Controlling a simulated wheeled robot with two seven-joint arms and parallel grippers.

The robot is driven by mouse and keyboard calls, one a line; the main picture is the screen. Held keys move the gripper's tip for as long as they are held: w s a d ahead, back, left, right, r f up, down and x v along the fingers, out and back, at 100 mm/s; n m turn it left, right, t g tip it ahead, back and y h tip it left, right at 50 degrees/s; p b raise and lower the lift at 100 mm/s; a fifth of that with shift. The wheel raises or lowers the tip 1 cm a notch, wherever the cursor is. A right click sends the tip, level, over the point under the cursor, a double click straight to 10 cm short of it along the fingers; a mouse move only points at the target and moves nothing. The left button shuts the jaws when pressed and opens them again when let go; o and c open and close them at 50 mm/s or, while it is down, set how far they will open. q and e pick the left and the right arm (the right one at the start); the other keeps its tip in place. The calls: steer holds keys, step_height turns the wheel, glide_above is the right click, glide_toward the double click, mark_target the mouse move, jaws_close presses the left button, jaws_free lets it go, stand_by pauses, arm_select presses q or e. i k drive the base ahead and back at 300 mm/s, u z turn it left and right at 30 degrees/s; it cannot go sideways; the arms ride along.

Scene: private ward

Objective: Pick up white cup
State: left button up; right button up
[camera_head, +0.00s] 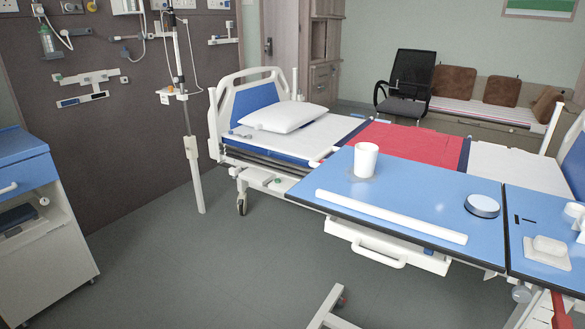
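A white cup (366,161) stands upright on the blue top of the overbed table (400,205), near its back left part. A small round shadow lies around its foot. Nothing touches the cup. Neither of my grippers shows in the head view.
A round white-rimmed object (482,206) sits on the table's right part, and a white raised bar (390,217) runs along its front edge. A blue-topped surface (520,215) with a white box-like item (548,251) adjoins on the right. The bed (320,135) stands behind. Floor (210,270) is clear front left.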

mark_target(366, 155)
steer(key=u, duration=0.95)
steer(key=i, duration=1.2)
steer(key=z, duration=0.55)
